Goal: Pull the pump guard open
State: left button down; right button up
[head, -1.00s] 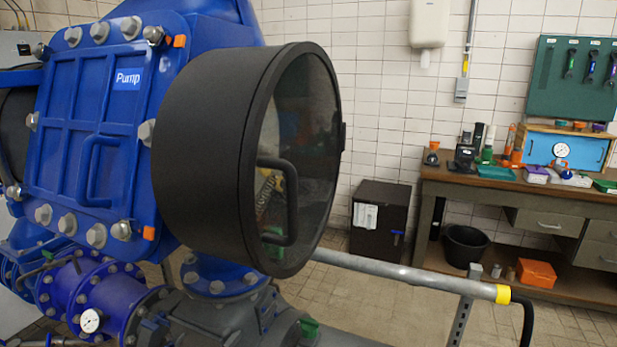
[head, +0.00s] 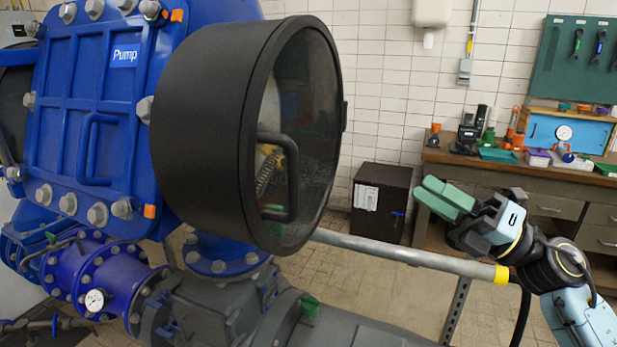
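The pump guard (head: 205,120) is a round black housing with a clear, dark-rimmed front cover on the right side of the blue pump. The cover looks shut against the housing. Its black bar handle (head: 291,180) is on the cover's face. My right gripper (head: 443,198) has green finger pads and is to the right of the guard, apart from the handle, pointing left. Its pads appear close together, and I cannot tell whether there is a gap between them. I see nothing held in it. My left gripper is not in view.
A grey rail (head: 400,253) with a yellow band runs below the guard toward my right arm. A workbench (head: 480,170) with tools and a blue gauge box stands behind. A black cabinet (head: 381,203) stands by the wall. Blue pipes and a gauge (head: 95,300) are at lower left.

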jog(key=s+a+r+n+g+h, duration=0.1)
jog(key=s+a+r+n+g, duration=0.25)
jog(key=s+n, duration=0.35)
jog(key=s+a+r+n+g+h, duration=0.2)
jog(key=s+r+n+g, duration=0.15)
jog(key=s+n, duration=0.25)
jog(key=w+a+p, duration=0.2)
jog(key=a+p, duration=0.1)
jog(key=a, duration=1)
jog(key=shift+w+r+p, duration=0.2)
jog(key=shift+r+p, duration=0.1)
grip_shut()
